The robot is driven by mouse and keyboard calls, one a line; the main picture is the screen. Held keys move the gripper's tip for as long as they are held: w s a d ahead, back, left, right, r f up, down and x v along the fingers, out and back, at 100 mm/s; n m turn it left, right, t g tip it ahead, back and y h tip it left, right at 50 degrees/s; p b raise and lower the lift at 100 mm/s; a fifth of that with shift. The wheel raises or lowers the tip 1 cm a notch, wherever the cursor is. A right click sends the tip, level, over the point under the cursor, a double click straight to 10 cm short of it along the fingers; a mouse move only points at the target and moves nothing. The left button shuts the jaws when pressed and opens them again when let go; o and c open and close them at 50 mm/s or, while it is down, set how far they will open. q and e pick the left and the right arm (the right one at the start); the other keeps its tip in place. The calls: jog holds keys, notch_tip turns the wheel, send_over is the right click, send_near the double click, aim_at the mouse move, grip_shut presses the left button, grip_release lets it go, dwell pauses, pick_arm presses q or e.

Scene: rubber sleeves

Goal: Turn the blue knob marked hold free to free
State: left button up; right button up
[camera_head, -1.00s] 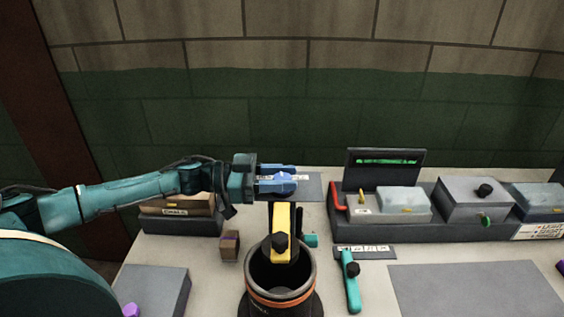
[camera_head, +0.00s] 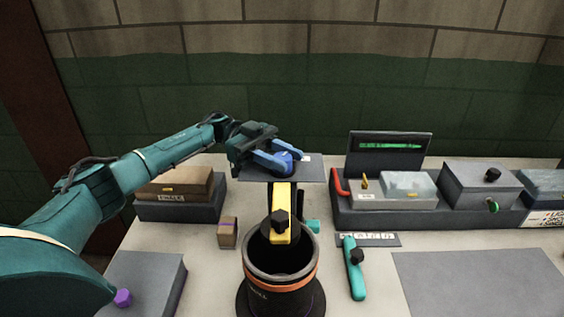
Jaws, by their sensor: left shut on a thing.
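The blue knob (camera_head: 284,164) sits on a dark grey plate (camera_head: 311,173) at the back of the table. Its marking cannot be read here. My left gripper (camera_head: 288,159) reaches in from the left, its blue fingers closed around the knob from both sides. The gripper is tilted, pointing to the right and slightly down. A small white label (camera_head: 305,158) shows in part beside the knob; the gripper hides the rest. My right gripper is not in view.
A black pot with an orange band (camera_head: 281,282) and yellow bar (camera_head: 282,211) stands in front. A teal lever (camera_head: 354,268) lies right of it. Grey boxes in a tray (camera_head: 380,217) fill the back right. A wooden block (camera_head: 228,233) and a brown box (camera_head: 175,184) are at left.

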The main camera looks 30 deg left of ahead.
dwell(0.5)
pick_arm(q)
jog(key=o, duration=0.9)
jog(key=shift+o, duration=0.2)
jog(key=b+v, duration=0.3)
jog(key=v, duration=0.4)
jog(key=shift+a, duration=0.25)
